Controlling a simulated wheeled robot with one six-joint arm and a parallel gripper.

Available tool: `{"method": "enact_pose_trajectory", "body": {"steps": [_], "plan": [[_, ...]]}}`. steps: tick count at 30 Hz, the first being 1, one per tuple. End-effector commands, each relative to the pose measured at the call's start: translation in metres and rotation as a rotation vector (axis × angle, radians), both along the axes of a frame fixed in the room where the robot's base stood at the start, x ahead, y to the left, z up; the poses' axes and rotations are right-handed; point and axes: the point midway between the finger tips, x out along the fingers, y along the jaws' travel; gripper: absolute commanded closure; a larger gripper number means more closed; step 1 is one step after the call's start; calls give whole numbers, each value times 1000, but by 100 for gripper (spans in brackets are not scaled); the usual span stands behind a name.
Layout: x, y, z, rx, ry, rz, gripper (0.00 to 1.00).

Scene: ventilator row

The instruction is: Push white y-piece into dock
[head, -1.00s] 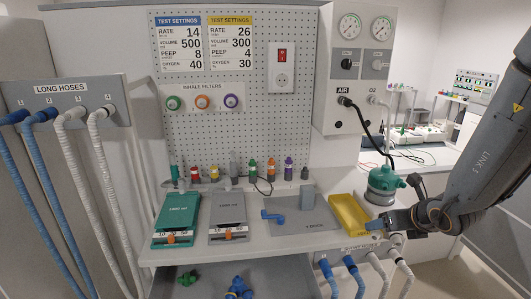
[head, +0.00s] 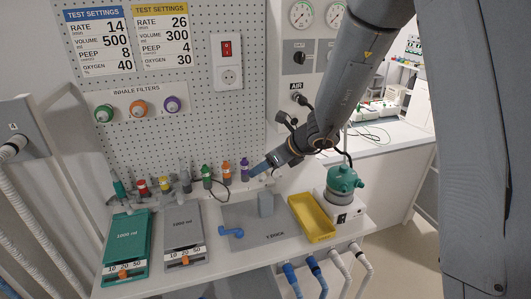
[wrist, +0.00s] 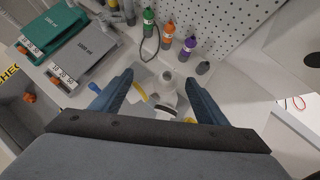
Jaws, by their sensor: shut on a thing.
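The white y-piece (wrist: 167,88) shows between the two fingers of my gripper (wrist: 160,98) in the wrist view. The fingers are shut on it, with its dark-ringed end toward me. A blue y-piece (head: 231,232) lies on the plate's left part. Contact between the white y-piece and the dock is hidden.
A yellow tray (head: 312,217) and a green-topped humidifier (head: 344,179) stand right of the plate. Green (head: 128,243) and grey (head: 184,236) test lungs lie to its left. Several coloured bottles line the pegboard (head: 200,125) behind. Hoses hang at the bench front.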

Motion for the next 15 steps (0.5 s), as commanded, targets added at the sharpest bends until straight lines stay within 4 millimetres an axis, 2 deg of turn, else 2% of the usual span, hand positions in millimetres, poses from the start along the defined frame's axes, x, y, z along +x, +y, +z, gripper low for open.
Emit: {"method": "enact_pose_trajectory", "body": {"steps": [15], "plan": [[0, 4, -28, 0, 0, 7, 73]]}}
